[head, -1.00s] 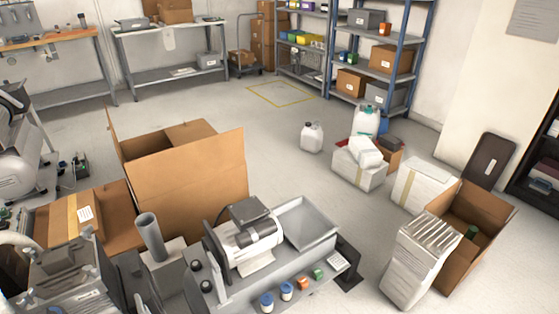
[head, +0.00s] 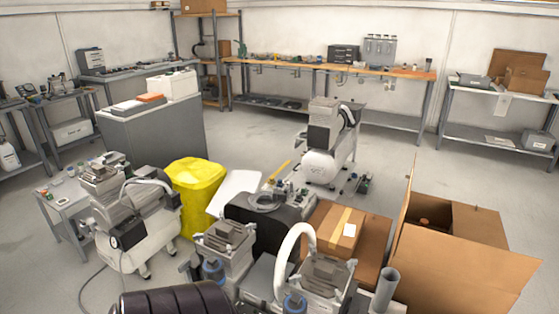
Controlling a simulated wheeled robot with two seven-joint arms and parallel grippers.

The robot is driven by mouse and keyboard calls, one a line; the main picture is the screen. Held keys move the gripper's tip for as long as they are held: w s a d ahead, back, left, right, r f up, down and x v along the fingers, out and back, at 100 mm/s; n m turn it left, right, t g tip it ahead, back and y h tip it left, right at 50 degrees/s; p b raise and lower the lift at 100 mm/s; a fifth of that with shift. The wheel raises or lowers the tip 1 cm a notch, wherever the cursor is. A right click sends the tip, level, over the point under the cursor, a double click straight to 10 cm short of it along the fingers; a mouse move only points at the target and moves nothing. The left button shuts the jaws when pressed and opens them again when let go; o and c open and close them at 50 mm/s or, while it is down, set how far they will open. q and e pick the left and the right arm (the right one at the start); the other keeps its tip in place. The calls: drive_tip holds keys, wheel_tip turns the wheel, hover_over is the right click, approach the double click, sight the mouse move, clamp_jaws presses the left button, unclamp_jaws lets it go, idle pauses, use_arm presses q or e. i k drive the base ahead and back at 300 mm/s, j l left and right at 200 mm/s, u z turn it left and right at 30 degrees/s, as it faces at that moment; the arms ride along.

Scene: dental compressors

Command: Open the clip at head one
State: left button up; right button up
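Two grey compressor heads stand close in front of me at the bottom of the head view, one at the left (head: 224,240) and one at the right (head: 326,276). A blue-topped cylinder (head: 213,270) is beside the left one, and another (head: 293,303) is by the right one. A thick white hose (head: 290,250) arches up next to the right head. I cannot tell which is head one, and no clip can be made out at this size. Neither of my grippers is in view.
A dark ribbed cylinder (head: 175,300) lies at the bottom edge. A white-tank compressor (head: 140,240) stands left, another (head: 328,150) behind. A yellow bin (head: 196,190), grey cabinet (head: 155,140) and open carton (head: 460,265) surround the area. Open floor lies beyond.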

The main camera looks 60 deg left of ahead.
sight(187, 262)
drive_tip(key=u, duration=2.75)
drive_tip(key=i+j, duration=0.3)
drive_tip(key=j, duration=0.15)
drive_tip(key=i+j, duration=0.3)
drive_tip(key=j, duration=0.1)
